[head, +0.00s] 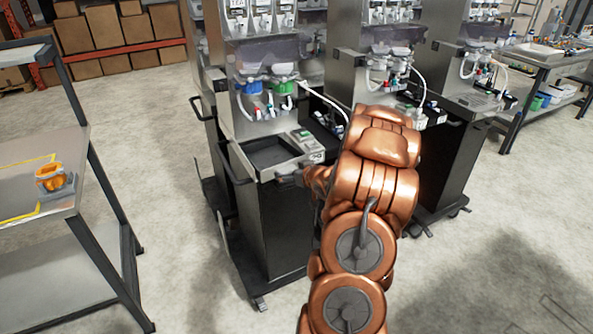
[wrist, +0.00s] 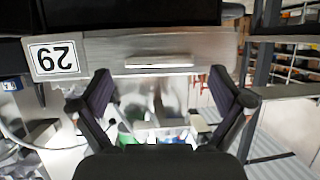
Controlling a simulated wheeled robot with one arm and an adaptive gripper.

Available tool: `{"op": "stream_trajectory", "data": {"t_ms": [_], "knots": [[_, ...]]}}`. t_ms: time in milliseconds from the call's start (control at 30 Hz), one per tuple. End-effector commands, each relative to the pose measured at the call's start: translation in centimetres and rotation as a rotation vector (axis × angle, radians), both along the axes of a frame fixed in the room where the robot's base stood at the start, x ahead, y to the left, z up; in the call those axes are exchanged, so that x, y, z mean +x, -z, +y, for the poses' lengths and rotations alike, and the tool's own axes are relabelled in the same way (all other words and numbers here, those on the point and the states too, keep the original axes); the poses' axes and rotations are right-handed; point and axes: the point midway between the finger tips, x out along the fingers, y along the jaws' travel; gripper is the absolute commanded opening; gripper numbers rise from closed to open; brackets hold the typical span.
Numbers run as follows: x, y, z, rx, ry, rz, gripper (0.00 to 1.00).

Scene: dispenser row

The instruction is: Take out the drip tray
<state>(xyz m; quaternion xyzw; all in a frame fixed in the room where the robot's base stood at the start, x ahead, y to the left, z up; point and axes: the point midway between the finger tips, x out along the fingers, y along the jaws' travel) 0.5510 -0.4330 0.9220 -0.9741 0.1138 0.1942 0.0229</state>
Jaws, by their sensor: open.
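The drip tray (head: 270,153) is a dark, shallow rectangular tray with a metal rim, seated in the front of the nearest dispenser. In the head view my gripper (head: 298,180) is at the tray's front right corner, partly hidden by my arm. I cannot tell whether the fingers touch the panel.
More dispensers (head: 385,50) stand in a row to the right. A small device (head: 305,138) sits beside the tray. A metal work table (head: 95,165) with an orange object (head: 50,177) stands at left, with clear floor between. Boxes (head: 90,33) line the back.

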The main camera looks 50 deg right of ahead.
Motion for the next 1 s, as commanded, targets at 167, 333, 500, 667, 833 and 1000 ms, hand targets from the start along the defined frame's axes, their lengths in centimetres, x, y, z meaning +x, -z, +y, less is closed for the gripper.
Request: {"op": "stream_trajectory", "data": {"t_ms": [167,333,500,667,833,1000], "knots": [[0.96,0.29,-0.24,-0.001,0.0,-0.001,1.0],[1.18,0.47,-0.31,-0.001,0.001,-0.001,1.0],[1.17,0.48,-0.31,-0.001,0.001,-0.001,1.0],[1.16,0.49,-0.3,-0.001,0.001,-0.001,0.86],[1.15,0.48,-0.29,-0.001,0.001,-0.001,0.69],[1.15,0.49,-0.29,0.0,0.001,0.0,0.51]]}}
